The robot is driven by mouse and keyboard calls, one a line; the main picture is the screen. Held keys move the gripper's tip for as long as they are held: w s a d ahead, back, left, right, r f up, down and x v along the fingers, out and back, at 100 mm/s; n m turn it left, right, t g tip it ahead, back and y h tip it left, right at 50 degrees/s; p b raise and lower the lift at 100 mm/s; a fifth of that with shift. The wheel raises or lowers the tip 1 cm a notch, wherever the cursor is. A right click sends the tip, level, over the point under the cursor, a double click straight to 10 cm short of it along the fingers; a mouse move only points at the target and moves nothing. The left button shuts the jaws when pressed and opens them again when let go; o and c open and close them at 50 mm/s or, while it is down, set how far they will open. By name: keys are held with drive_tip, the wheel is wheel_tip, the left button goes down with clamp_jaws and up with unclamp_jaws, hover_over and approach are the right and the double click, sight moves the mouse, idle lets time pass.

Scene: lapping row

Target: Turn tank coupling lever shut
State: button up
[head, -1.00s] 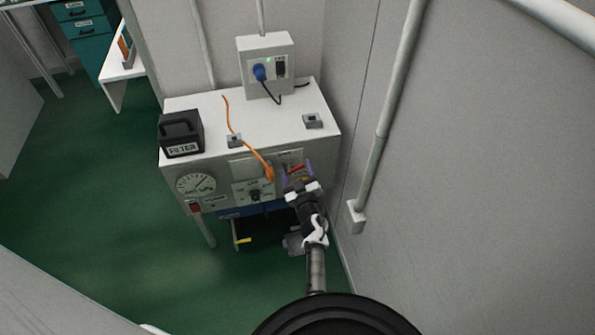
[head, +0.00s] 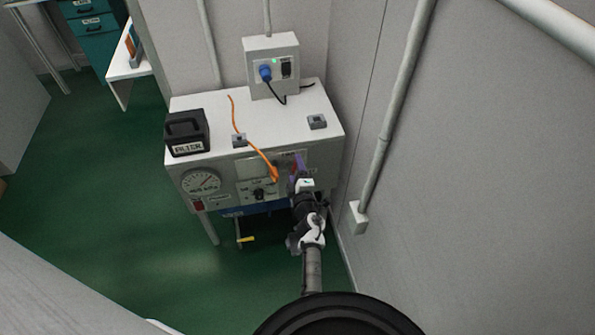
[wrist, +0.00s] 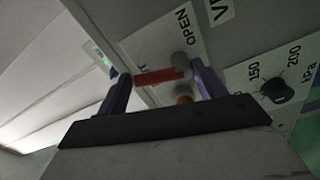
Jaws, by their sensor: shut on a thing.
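The red coupling lever (wrist: 158,77) shows in the wrist view on a white plate of the machine, next to a grey round pivot (wrist: 181,62). The plate reads OPEN at its upper right, and a partly hidden word ending in T lies by the lever's left end. My gripper (head: 299,168) is at the right of the machine's front panel in the head view and covers most of the lever there. In the wrist view its purple fingers stand on either side of the lever, shut on it. An orange part (wrist: 184,92) shows just below the lever.
A dial knob (wrist: 277,92) is close on the right in the wrist view. A wall with a pipe (head: 385,130) stands close on the right.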

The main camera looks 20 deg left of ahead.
drive_tip(key=shift+a+r+n, duration=0.1)
drive_tip(key=shift+r+n, duration=0.05)
drive_tip(key=shift+n, duration=0.55)
drive_tip(key=shift+a+r+n, duration=0.1)
drive_tip(key=shift+r+n, duration=0.05)
drive_tip(key=shift+n, duration=0.55)
drive_tip(key=o, duration=0.9)
drive_tip(key=shift+r, duration=0.1)
drive_tip(key=shift+c, duration=0.2)
drive_tip(key=shift+o, duration=0.2)
drive_tip(key=shift+s, duration=0.1)
drive_tip(key=shift+a+f, duration=0.1)
drive_tip(key=shift+f, duration=0.1)
drive_tip(key=shift+s, duration=0.15)
drive_tip(key=p+v, duration=0.5)
drive_tip(key=v, duration=0.8)
drive_tip(key=shift+s+d, duration=0.2)
drive_tip(key=shift+d, duration=0.1)
